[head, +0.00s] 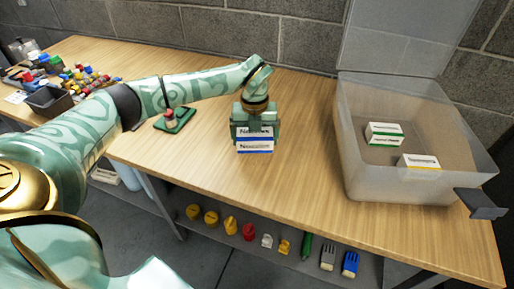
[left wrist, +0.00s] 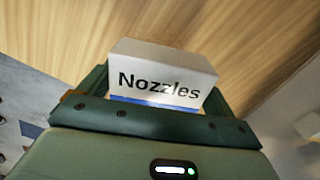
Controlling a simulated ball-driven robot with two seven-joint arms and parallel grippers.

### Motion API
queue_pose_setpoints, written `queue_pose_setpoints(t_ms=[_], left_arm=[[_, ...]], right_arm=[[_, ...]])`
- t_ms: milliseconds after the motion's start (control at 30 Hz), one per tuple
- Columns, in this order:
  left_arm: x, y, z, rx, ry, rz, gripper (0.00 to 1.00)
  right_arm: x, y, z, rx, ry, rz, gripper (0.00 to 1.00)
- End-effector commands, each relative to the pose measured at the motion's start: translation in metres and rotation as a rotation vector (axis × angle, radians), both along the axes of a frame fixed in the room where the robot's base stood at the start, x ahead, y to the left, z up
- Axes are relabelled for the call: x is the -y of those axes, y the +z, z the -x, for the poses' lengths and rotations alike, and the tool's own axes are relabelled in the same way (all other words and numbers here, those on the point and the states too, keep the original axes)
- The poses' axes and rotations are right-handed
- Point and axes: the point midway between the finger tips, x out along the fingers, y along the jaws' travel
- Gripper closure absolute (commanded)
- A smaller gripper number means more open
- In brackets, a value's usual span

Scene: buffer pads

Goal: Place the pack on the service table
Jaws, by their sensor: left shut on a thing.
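A white pack (head: 254,145) with a blue stripe sits between the fingers of my left gripper (head: 254,128), over the middle of the wooden service table (head: 200,165). In the left wrist view the pack (left wrist: 160,78) reads "Nozzles", and the fingers of the left gripper (left wrist: 155,95) close on its two sides. I cannot tell whether the pack's underside touches the table. My right gripper is not in view.
A clear bin (head: 365,195) with a raised lid stands at the right, holding white packs with green (head: 384,134) and yellow (head: 419,161) stripes. A green pad with a red knob (head: 171,122) lies left of my gripper. Clutter and a dark tray (head: 50,101) are far left.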

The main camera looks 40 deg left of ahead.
Motion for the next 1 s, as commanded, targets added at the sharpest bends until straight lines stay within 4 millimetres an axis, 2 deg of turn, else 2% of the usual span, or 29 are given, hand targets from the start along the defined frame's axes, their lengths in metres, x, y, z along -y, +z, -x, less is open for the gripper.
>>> queue_pose_setpoints(t_ms=[167,400,767,800,1000], left_arm=[[-0.006,-0.011,-0.007,0.001,0.001,0.000,0.36],[-0.009,-0.048,-0.010,-0.003,-0.001,0.001,0.36],[-0.009,-0.048,-0.010,0.001,-0.001,0.000,0.36],[-0.009,-0.048,-0.010,0.001,0.000,-0.001,0.01],[-0.009,-0.048,-0.010,0.001,0.000,0.000,0.00]], right_arm=[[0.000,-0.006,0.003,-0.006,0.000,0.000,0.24],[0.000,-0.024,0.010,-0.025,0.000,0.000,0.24],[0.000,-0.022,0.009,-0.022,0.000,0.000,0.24],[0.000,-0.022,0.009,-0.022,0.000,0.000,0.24],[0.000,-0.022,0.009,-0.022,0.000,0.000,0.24]])
